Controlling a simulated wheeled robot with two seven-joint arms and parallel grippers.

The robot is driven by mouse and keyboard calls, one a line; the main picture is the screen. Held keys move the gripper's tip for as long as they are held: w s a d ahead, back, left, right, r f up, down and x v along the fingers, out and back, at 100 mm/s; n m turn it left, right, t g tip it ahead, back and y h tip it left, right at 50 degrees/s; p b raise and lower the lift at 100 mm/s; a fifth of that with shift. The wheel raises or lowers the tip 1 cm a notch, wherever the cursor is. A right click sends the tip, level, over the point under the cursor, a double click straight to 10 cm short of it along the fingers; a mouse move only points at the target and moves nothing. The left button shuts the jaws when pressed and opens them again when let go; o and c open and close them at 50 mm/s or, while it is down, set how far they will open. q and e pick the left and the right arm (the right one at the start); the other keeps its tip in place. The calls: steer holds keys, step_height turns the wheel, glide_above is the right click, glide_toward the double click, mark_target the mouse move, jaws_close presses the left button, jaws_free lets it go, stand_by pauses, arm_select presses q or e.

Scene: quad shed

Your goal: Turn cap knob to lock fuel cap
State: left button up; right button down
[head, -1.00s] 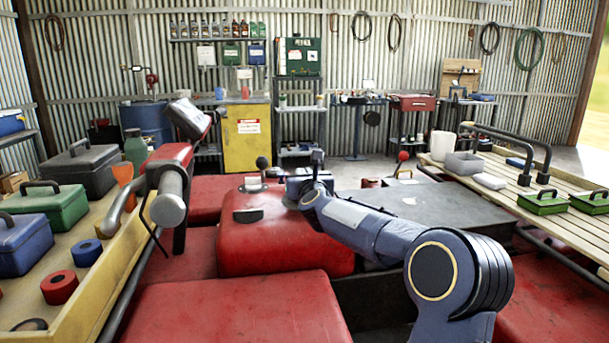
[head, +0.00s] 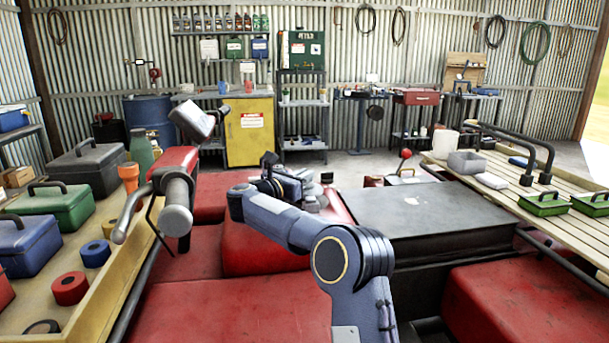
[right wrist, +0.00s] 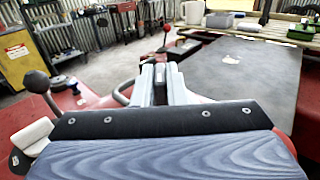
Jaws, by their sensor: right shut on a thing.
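My right gripper (right wrist: 162,82) reaches over the red bodywork from above my wrist in the right wrist view. Its pale fingers are close together with a narrow dark piece between them, which I take to be the cap knob. The knob is almost wholly hidden by the fingers and wrist, so its turn angle cannot be told. In the head view my right gripper (head: 308,192) is beside the red tank body (head: 265,250), partly covered by my own arm. The fuel cap itself cannot be made out clearly. My left gripper is not in view.
A black ball-topped lever (right wrist: 37,82) stands left of my gripper in the right wrist view. A red-knobbed lever (head: 405,154) and a dark flat rack (head: 430,215) lie to the right. The handlebar grip (head: 176,205) and a tool-box bench (head: 95,275) are at the left.

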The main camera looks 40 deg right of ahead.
steer(key=m+g+p, duration=0.1)
steer(key=g+p, duration=0.1)
steer(key=m+g+p, duration=0.1)
steer(key=g+p, duration=0.1)
steer(key=m+g+p, duration=0.2)
steer(key=shift+w+r+g, duration=0.2)
steer(key=shift+w+g, duration=0.1)
steer(key=shift+w, duration=0.05)
steer(key=shift+f+m+g+p, duration=0.1)
steer(key=shift+m+g+p, duration=0.7)
steer(key=shift+p, duration=0.65)
steer(key=c, duration=1.5)
jaws_free()
steer(key=shift+o, duration=0.2)
